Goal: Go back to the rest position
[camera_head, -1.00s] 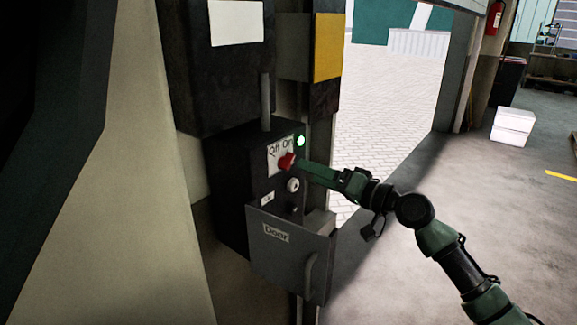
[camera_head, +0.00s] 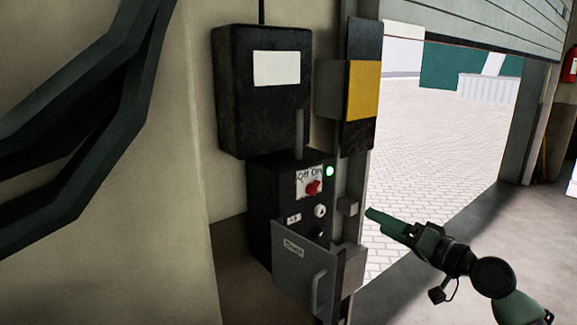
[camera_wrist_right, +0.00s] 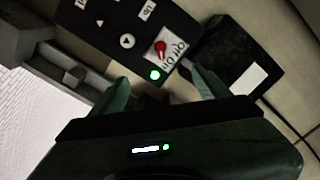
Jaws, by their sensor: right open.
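My right gripper (camera_head: 370,213) is green and comes in from the lower right in the head view. It is empty and apart from the control box, a little to its right. In the right wrist view its two fingers (camera_wrist_right: 160,90) stand apart. The black control box (camera_head: 262,222) is on the wall, with a red rotary switch (camera_head: 313,187) under the "Off On" label and a lit green lamp (camera_head: 330,171). The red switch (camera_wrist_right: 161,48) and lamp (camera_wrist_right: 155,75) also show in the wrist view. My left gripper is not in view.
A grey door flap (camera_head: 303,275) with a handle hangs open at the box's lower front. A black cabinet (camera_head: 231,90) is mounted above. A post with a yellow block (camera_head: 363,90) stands beside the doorway, which opens onto bright paving (camera_head: 430,140). The roller door is raised.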

